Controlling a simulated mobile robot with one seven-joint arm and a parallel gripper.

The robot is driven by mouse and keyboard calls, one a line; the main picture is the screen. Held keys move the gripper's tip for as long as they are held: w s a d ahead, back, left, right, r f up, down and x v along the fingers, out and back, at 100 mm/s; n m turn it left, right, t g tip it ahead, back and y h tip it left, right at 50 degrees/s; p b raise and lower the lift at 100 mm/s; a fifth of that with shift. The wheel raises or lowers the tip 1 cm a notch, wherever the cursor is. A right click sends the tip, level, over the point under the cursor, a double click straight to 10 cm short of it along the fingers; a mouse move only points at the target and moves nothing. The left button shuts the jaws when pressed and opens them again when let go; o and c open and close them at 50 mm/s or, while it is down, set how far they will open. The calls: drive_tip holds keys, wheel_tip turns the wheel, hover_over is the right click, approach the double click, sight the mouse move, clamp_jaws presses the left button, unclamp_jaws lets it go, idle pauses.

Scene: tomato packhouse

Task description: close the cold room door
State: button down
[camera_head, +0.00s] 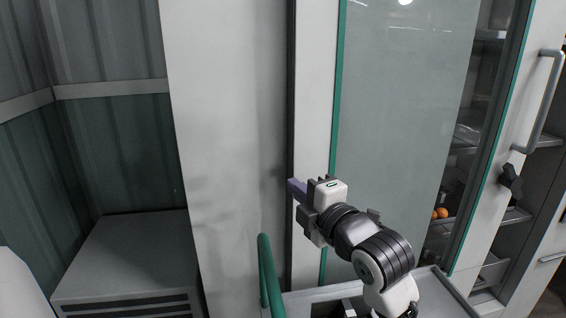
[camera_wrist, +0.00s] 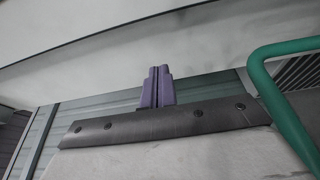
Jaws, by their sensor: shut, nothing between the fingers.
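The cold room door is a tall glass panel (camera_head: 400,130) in a white frame with green edging, in the head view. A pale bar handle (camera_head: 541,100) and a black fitting (camera_head: 511,181) are on its right stile. Its left stile stands beside a dark vertical gap. I cannot tell for sure how far the door stands open. My gripper (camera_head: 297,188) has its purple fingers in front of that gap, and I cannot tell whether they touch anything. In the wrist view my gripper (camera_wrist: 157,84) is shut and empty, its fingers together below a pale surface.
A white wall panel (camera_head: 225,120) stands left of the gap. Further left is a corrugated recess with a grey box unit (camera_head: 130,262). A green tube (camera_head: 268,275) rises below my gripper. Shelves with orange fruit (camera_head: 439,213) show at the right.

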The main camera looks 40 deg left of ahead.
sight(292, 168)
drive_tip(key=shift+w+a+f+p, duration=0.15)
drive_tip(key=shift+w+a+p, duration=2.85)
drive_tip(key=shift+w+a, duration=0.55)
drive_tip(key=shift+w+d, duration=0.1)
drive_tip(key=shift+d, duration=0.1)
